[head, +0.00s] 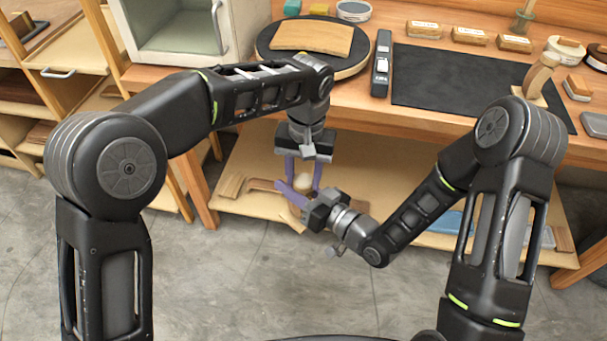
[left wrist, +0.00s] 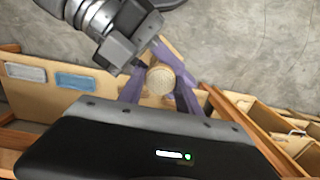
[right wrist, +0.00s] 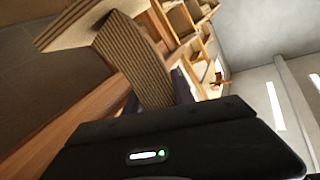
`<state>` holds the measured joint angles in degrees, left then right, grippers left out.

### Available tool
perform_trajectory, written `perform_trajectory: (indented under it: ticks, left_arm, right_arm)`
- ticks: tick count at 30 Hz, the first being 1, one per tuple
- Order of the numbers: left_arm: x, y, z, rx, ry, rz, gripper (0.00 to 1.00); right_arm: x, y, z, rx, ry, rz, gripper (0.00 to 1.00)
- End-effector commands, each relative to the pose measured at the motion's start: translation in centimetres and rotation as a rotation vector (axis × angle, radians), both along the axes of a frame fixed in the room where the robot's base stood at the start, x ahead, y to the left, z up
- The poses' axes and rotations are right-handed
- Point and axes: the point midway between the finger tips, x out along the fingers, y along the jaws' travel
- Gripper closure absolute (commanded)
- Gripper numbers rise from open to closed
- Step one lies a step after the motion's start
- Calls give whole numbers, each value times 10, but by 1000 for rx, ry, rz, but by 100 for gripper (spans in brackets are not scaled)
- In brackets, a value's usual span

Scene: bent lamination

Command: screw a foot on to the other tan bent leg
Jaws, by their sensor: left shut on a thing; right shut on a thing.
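My left gripper (head: 302,188) points down and is shut on a pale round foot (left wrist: 160,80), which shows between its purple fingers in the left wrist view. My right gripper (head: 286,188) reaches in from the right, its fingers close to the left gripper's. It is shut on a tan bent leg with striped laminated edges (right wrist: 135,60), seen large in the right wrist view. The leg is mostly hidden in the head view. Whether foot and leg touch cannot be told. Another tan bent leg (head: 540,75) stands on the bench at the right.
The bench holds a dark round turntable (head: 268,51) with a tan curved panel, a dark mat (head: 450,85), a dark slim tool (head: 381,62) and several small blocks behind. A lower shelf (head: 350,165) lies below the grippers. Open floor is in front.

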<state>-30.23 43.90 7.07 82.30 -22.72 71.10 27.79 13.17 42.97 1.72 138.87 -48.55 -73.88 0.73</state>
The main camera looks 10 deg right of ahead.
Motion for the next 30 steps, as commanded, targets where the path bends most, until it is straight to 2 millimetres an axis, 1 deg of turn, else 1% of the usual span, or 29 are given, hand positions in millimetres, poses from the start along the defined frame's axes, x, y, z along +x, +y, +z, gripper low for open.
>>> perform_trajectory:
  ticks: [1,7,12,14,17,21,24,26,30]
  left_arm:
    - [0,0,0,0,0,0,84]
    - [0,0,0,0,0,0,100]
    - [0,0,0,0,0,-4,100]
    - [0,0,0,-1,1,-31,100]
    - [0,0,0,-6,6,-150,100]
    - [0,0,0,-16,16,-403,100]
    - [0,0,0,-22,20,-531,100]
    - [0,0,0,-22,21,-563,100]
    - [0,0,0,-22,22,-567,100]
  right_arm:
    - [0,0,0,1,-1,0,100]
    - [0,0,0,1,-1,0,100]
    - [0,0,0,1,-1,0,100]
    - [0,0,0,1,-1,0,100]
    - [0,0,0,1,-1,0,100]
    - [0,0,0,1,-1,1,100]
    - [0,0,0,1,-1,1,100]
    - [0,0,0,1,-1,1,100]
    - [0,0,0,1,-1,1,100]
